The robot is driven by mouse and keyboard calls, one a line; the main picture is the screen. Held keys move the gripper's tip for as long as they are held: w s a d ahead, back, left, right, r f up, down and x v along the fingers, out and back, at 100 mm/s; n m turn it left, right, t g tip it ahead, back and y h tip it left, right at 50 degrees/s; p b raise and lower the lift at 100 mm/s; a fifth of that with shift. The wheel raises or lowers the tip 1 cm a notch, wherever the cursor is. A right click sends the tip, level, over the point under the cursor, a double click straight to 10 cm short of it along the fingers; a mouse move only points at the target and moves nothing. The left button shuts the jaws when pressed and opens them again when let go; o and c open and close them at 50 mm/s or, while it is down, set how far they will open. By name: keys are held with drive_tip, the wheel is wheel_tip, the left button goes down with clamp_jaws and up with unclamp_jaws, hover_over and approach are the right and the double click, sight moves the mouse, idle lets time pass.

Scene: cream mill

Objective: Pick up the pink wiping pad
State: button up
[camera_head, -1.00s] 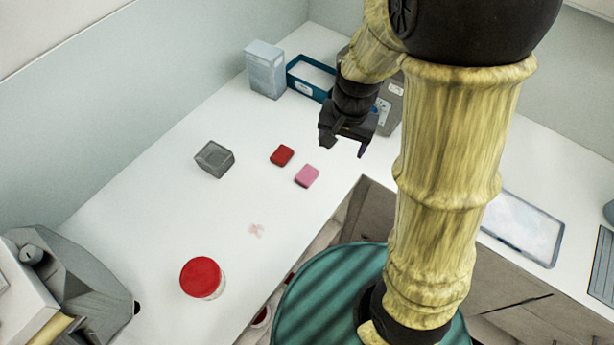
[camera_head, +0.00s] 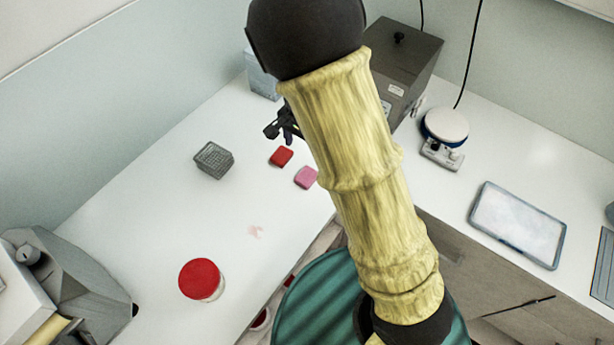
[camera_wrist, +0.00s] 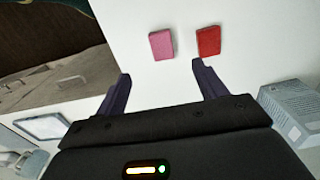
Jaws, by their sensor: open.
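The pink wiping pad (camera_head: 306,177) lies flat on the white bench, close to its front edge and beside my arm. A red pad (camera_head: 281,156) lies a little to its upper left, apart from it. In the wrist view the pink pad (camera_wrist: 161,45) is ahead of my open fingers, between their lines, and the red pad (camera_wrist: 208,41) is to its right. My gripper (camera_head: 283,130) is open and empty above the bench, beyond the red pad; my arm partly hides it. The wrist view shows both fingers of my gripper (camera_wrist: 158,85) spread apart.
A grey wire basket (camera_head: 213,160) and a red-lidded jar (camera_head: 201,279) stand on the bench. A pale box (camera_head: 262,80) and a grey machine (camera_head: 408,65) stand at the back. A stirrer (camera_head: 443,137) and a tray (camera_head: 517,224) are on the right. Bench around the pads is clear.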

hover_over(303, 180)
wheel_tip(303, 180, down, 10)
drive_tip(key=shift+w+r+p, duration=0.1)
drive_tip(key=shift+w+p, duration=0.05)
drive_tip(key=shift+p, duration=0.25)
drive_tip(key=shift+d, duration=0.1)
drive_tip(key=shift+f+p, duration=0.75)
drive_tip(key=shift+f, duration=1.85)
drive_tip(key=c, duration=1.1)
drive_tip(key=shift+r, duration=0.15)
wheel_tip(303, 180, up, 10)
drive_tip(key=shift+f+b, duration=0.15)
drive_tip(key=shift+b, duration=0.45)
